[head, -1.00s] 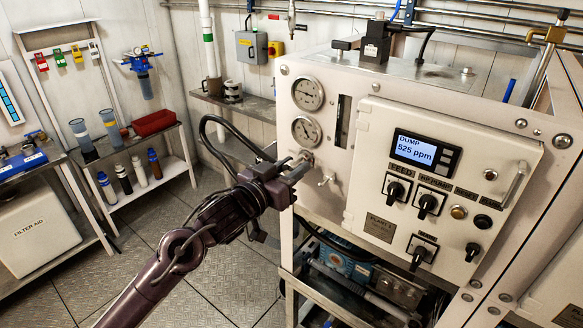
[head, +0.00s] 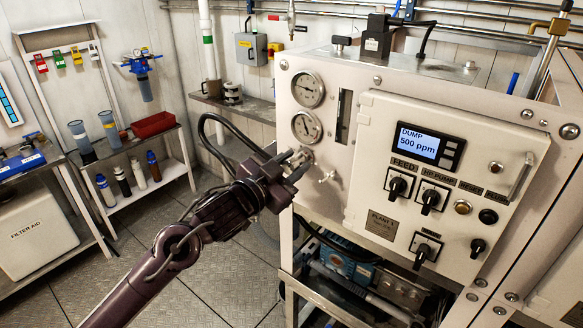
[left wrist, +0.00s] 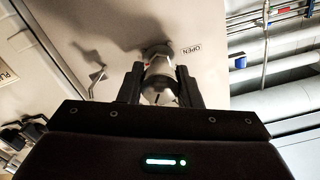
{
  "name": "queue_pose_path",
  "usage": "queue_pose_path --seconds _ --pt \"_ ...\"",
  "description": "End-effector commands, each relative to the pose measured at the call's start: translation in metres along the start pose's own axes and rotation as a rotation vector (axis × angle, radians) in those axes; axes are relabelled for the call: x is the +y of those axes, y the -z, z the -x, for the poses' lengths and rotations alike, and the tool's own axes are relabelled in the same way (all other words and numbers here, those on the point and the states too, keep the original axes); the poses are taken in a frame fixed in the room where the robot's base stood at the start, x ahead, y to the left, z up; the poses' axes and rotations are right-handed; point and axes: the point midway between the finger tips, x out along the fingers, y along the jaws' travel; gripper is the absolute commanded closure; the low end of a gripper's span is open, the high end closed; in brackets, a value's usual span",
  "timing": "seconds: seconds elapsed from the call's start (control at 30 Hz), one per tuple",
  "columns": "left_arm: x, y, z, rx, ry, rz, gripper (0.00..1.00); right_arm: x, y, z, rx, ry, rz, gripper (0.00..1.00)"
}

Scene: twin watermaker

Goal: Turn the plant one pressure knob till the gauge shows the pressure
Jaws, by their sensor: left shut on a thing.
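The plant one panel (head: 365,180) has two round gauges at its left, an upper gauge (head: 308,90) and a lower gauge (head: 307,127). Their needles are too small to read exactly. The pressure knob (head: 303,155) sits just below the lower gauge, mostly hidden by my left gripper (head: 292,168). In the left wrist view my left gripper (left wrist: 160,88) has one finger on each side of the round metal knob (left wrist: 158,72) and is shut on it. An "OPEN" label (left wrist: 191,49) is beside the knob. My right gripper is not in view.
A small valve handle (head: 327,176) is close to the right of the knob. The display (head: 418,143) reads "DUMP 500 ppm". A black hose (head: 215,130) loops behind my left arm. A shelf with bottles (head: 140,160) stands at the left.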

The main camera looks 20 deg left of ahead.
Motion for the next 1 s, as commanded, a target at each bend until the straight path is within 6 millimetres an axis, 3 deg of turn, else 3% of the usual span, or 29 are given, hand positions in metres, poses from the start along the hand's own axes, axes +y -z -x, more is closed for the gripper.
queue_pose_path --seconds 0.57,0.6,0.73,1.0 --pt "0.0004 -0.0001 0.0001 0.000 -0.001 -0.041 0.92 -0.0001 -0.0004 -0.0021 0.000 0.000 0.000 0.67" --pt "0.0003 -0.0001 0.0001 0.000 -0.001 -0.041 0.65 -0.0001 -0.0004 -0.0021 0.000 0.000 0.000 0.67" --pt "0.0003 -0.0001 0.0001 0.000 -0.001 -0.041 0.48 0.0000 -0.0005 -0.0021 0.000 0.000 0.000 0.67" --pt "0.0002 -0.0003 0.0004 0.000 0.000 -0.040 0.47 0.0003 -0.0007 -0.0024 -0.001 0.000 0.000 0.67"
